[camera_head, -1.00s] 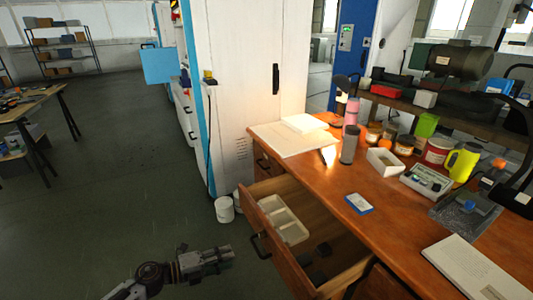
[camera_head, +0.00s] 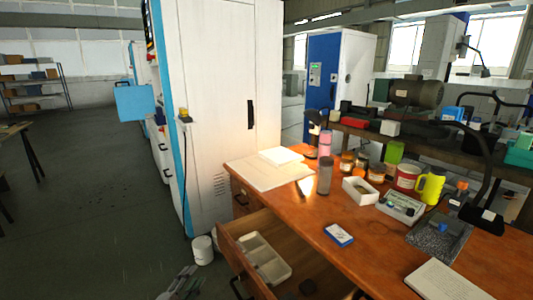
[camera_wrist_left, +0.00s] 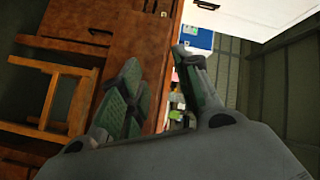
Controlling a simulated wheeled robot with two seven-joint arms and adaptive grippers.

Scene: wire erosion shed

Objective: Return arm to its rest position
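My left gripper (camera_head: 180,285) shows at the bottom edge of the head view, left of the open drawer, with most of its arm cut off. In the left wrist view the fingers of this gripper (camera_wrist_left: 160,92) stand apart with nothing between them. The gripper is clear of the drawer and the bench in the head view. My right arm and right gripper are in neither view.
The drawer (camera_head: 228,246) of the wooden workbench (camera_head: 390,238) stands open with a light tray (camera_head: 252,249) inside. A white tub (camera_head: 203,250) stands on the floor beside the white cabinet (camera_head: 215,110).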

